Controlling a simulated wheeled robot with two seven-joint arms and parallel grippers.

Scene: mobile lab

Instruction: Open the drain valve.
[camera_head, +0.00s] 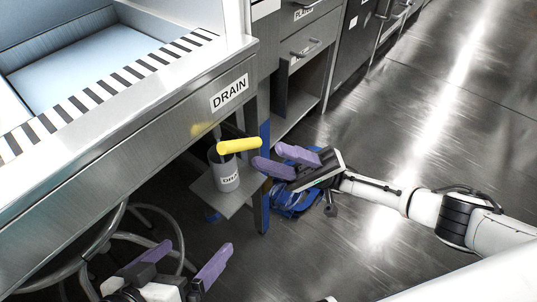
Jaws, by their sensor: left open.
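The drain valve has a yellow handle (238,146) pointing right, above a grey labelled cylinder (226,174) under the sink's front edge. A white "DRAIN" sign (229,93) is on the sink front above it. My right gripper (267,156) is just right of the handle, its purple fingers pointing left towards it. Its fingers look apart with nothing between them; I cannot tell whether one touches the handle's end. My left gripper (190,250) is open and empty at the bottom left, below the valve and clear of it.
The sink basin (85,58) with a striped rim fills the upper left. A small grey shelf (232,203) and a leg stand below the valve. A round metal stool frame (150,212) is near my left gripper. A blue object (290,203) lies behind my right gripper. The floor at right is clear.

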